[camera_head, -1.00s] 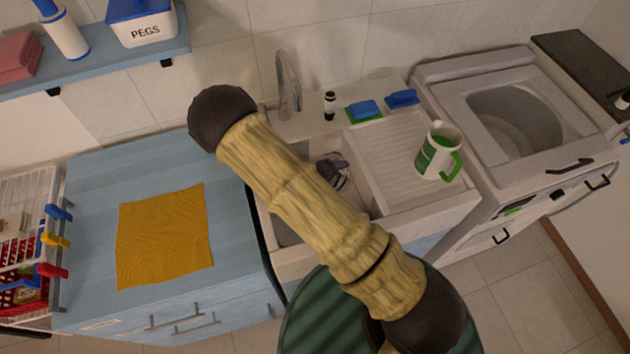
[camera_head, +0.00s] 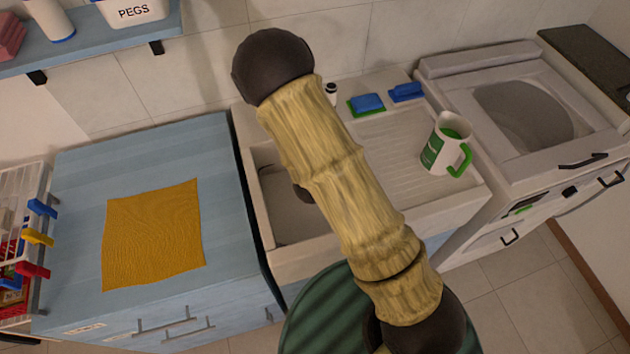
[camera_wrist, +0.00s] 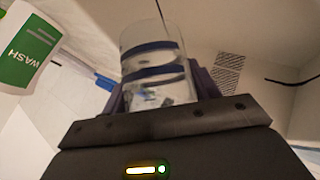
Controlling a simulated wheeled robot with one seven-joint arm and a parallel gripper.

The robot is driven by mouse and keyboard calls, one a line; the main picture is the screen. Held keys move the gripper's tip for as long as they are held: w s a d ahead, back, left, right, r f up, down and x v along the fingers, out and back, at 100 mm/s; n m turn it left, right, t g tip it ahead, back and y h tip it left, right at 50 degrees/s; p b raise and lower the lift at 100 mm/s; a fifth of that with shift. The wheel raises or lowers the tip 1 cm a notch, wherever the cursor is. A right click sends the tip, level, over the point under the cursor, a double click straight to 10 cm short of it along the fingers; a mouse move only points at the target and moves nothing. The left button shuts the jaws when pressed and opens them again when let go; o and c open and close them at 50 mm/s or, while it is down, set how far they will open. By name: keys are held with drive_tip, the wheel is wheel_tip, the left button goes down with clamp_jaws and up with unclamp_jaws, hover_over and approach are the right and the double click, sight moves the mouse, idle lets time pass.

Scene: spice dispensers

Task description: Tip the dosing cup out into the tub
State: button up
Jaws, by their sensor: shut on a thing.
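In the wrist view, my gripper (camera_wrist: 160,92) is shut on a clear dosing cup (camera_wrist: 151,52) with blue bands. The cup stands out between the fingers; whether it holds liquid I cannot tell. In the head view, my arm hides the cup and nearly all of my gripper, with only a small dark part (camera_head: 303,193) showing over the sink.
A white and green wash jug (camera_head: 446,145) with a green handle stands on the ridged drainboard (camera_head: 385,150), between sink and machine. It also shows in the wrist view (camera_wrist: 28,50). A yellow cloth (camera_head: 152,235) lies on the blue counter.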

drive_tip(key=shift+s+d+f+m+t+y+b, duration=0.15)
drive_tip(key=shift+d+y+b, duration=0.3)
drive_tip(key=shift+b, duration=0.5)
drive_tip(key=shift+s+d+f+m+t+y+b, duration=0.1)
drive_tip(key=shift+d+f+m+y+b, duration=0.25)
drive_tip(key=shift+b, duration=0.55)
drive_tip(key=shift+s+d+f+m+t+y+b, duration=0.15)
drive_tip(key=shift+d+y+b, duration=0.35)
drive_tip(key=shift+b, duration=0.45)
drive_tip(key=shift+w+r+p, duration=0.1)
drive_tip(key=shift+r+p, duration=0.35)
drive_tip(key=shift+p, duration=0.2)
drive_tip(key=shift+r+p, duration=0.1)
drive_tip(key=shift+p, duration=0.6)
drive_tip(key=shift+w+d+r+p, duration=0.1)
drive_tip(key=shift+d+p, duration=0.05)
drive_tip(key=shift+p, duration=0.2)
drive_tip(key=p, duration=0.5)
drive_tip(key=shift+d+r+y, duration=0.15)
drive_tip(key=shift+r+y, duration=0.15)
drive_tip(key=shift+r, duration=0.1)
drive_tip(key=shift+d+r+m+y+p, duration=0.35)
drive_tip(key=shift+r+p, duration=0.1)
drive_tip(key=shift+p, duration=0.1)
drive_tip(key=shift+s+d+r+y+p, duration=0.25)
drive_tip(key=shift+d+p, duration=0.25)
drive_tip(key=shift+p, duration=0.3)
drive_tip(key=shift+s+r+m+t+y+p, duration=0.15)
drive_tip(key=shift+m+t+y+p, duration=0.2)
drive_tip(key=shift+p, duration=0.25)
